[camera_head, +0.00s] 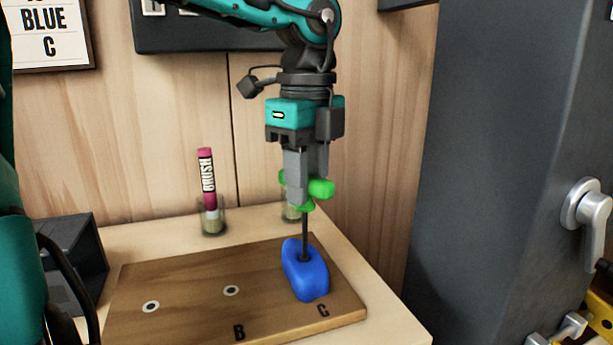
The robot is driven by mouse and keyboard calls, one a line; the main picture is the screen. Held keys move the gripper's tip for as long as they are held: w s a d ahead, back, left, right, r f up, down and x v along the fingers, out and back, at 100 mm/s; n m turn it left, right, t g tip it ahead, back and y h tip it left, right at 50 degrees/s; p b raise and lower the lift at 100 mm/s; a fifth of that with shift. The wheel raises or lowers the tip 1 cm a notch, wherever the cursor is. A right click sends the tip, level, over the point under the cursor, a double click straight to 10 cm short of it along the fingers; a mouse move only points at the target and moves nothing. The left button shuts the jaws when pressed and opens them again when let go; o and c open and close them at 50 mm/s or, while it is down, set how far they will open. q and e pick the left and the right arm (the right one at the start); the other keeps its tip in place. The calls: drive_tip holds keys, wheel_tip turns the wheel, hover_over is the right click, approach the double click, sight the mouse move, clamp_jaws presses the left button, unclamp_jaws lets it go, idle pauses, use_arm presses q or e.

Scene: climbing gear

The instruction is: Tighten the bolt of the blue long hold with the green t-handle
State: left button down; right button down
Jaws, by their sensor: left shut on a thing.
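My left gripper (307,190) is shut on the green t-handle (321,188), pointing down. The t-handle's dark shaft (305,235) runs straight down to the top of the blue long hold (309,277). Its tip appears to be in the hold's bolt hole, so the bolt itself is hidden. The hold lies at the right end of the wooden board (188,279), beside the letter C. My right gripper is not in view.
A pink brush (207,178) stands in a glass cup (212,220) behind the board. Another cup (289,208) is partly hidden behind the gripper. A dark box (68,255) sits at left, and a grey cabinet (485,150) at right.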

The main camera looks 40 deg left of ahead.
use_arm(q)
drive_tip(key=shift+f, duration=0.4)
drive_tip(key=shift+r+m, duration=0.1)
drive_tip(key=shift+m, duration=1)
drive_tip(key=m+p, duration=0.1)
drive_tip(key=m, duration=0.2)
drive_tip(key=shift+s, duration=0.1)
drive_tip(key=m+p, duration=0.1)
drive_tip(key=m, duration=0.3)
drive_tip(key=shift+s, duration=0.1)
drive_tip(key=shift+m, duration=0.9)
